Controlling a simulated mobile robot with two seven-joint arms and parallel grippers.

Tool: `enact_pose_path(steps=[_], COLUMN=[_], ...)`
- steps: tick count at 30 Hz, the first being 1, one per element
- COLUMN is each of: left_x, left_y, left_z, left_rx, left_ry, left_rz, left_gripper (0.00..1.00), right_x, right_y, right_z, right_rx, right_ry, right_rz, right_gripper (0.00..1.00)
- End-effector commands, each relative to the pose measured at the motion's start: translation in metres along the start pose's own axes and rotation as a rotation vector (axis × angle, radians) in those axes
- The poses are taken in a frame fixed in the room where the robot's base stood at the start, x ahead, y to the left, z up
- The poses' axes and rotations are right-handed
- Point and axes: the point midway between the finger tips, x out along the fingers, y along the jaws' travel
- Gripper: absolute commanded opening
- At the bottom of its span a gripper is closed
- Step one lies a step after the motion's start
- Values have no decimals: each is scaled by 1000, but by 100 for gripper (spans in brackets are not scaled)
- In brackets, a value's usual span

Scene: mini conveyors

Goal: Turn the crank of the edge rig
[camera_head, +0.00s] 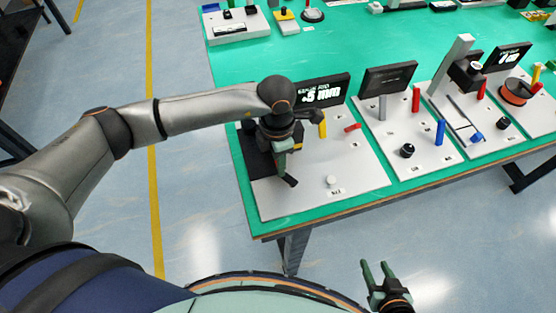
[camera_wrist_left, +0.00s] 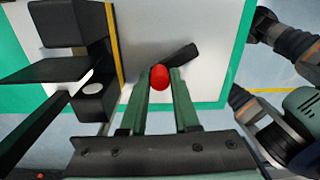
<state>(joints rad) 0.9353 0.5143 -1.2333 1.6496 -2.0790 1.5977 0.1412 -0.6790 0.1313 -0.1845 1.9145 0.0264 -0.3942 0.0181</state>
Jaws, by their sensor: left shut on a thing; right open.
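The edge rig is a white base plate (camera_head: 355,175) at the near left corner of the green table, with a dark sign at its back. Its black crank arm (camera_wrist_left: 181,55) ends in a red knob (camera_wrist_left: 159,77) in the left wrist view. My left gripper (camera_wrist_left: 160,78) is shut on this red knob, one finger on each side. In the head view my left gripper (camera_head: 287,170) reaches down over the rig's left part and hides the knob. My right gripper (camera_head: 377,275) is open and empty, off the table's front edge.
A black block (camera_wrist_left: 92,95) stands on the rig beside my left fingers. On the plate are a white button (camera_head: 331,180), a yellow post (camera_head: 322,126) and a red lever (camera_head: 352,128). More rigs stand to the right. Floor is clear in front.

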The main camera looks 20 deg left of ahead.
Motion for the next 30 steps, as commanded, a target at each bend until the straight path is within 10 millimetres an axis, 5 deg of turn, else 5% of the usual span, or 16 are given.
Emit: enact_pose_path(steps=[11,30], left_x=[2,1], left_y=[3,7], left_z=[4,22], left_rx=[80,484], left_ry=[2,15], left_rz=[3,5], left_gripper=[0,0], right_x=[10,46], right_y=[1,0], right_z=[11,51], right_rx=[0,-1], right_ry=[1,-16], right_rz=[0,-8], right_gripper=[50,50])
